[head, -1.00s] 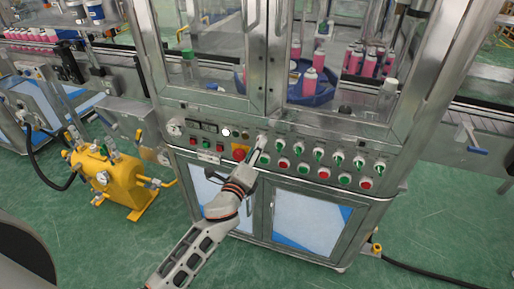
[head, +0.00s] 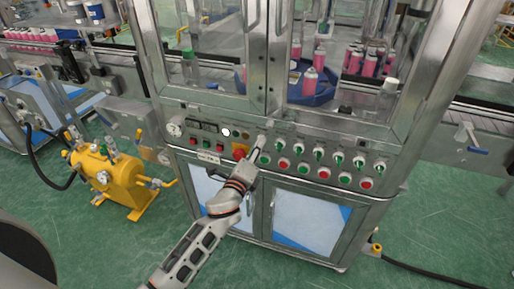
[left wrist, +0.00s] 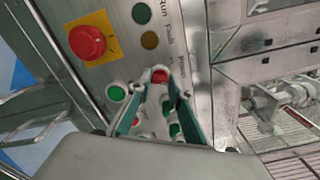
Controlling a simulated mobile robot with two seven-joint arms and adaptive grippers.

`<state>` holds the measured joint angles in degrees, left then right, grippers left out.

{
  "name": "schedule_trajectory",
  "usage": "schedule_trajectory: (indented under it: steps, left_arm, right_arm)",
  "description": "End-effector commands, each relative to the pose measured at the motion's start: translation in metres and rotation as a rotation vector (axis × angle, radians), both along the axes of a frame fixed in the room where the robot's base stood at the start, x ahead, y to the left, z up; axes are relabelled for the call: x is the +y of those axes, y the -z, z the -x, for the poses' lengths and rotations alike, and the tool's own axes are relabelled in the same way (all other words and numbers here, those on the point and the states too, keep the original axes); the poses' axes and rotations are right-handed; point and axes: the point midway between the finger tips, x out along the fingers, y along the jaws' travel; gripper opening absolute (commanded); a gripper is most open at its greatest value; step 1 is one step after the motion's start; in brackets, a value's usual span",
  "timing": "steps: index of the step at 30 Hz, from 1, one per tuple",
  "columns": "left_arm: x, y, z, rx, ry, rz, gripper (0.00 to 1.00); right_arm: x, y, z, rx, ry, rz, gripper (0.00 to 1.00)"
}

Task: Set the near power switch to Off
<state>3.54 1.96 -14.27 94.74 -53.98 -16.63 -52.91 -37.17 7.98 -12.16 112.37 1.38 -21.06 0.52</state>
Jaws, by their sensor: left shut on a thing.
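The near power switch sits on the front control panel (head: 335,141) of the machine, at the panel's upper middle. My left gripper (head: 261,142) reaches it from below and hides most of it in the head view. In the left wrist view, the left gripper (left wrist: 160,88) has its fingers on either side of a red-capped knob, the power switch (left wrist: 160,76), beside the "Power" lettering. The fingers are shut on it. Which position the switch points to cannot be made out. My right gripper is not in view.
A red emergency button (left wrist: 88,42) on a yellow plate and a green button (left wrist: 117,91) are close beside the gripper. Rows of green and red controls lie to the right. A yellow pump unit (head: 112,185) stands on the floor at left.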

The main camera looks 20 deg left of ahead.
Motion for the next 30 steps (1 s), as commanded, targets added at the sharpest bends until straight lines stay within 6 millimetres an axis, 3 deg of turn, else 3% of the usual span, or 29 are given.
schedule_trajectory:
  steps: [14, 30]
  left_arm:
    - [0.0, 0.0, 0.0, 0.013, -0.001, 0.375, 0.0]
    - [0.0, 0.0, 0.0, 0.029, -0.001, 0.836, 0.0]
  right_arm:
    - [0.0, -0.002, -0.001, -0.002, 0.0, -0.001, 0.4]
    - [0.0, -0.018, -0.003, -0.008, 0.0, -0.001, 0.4]
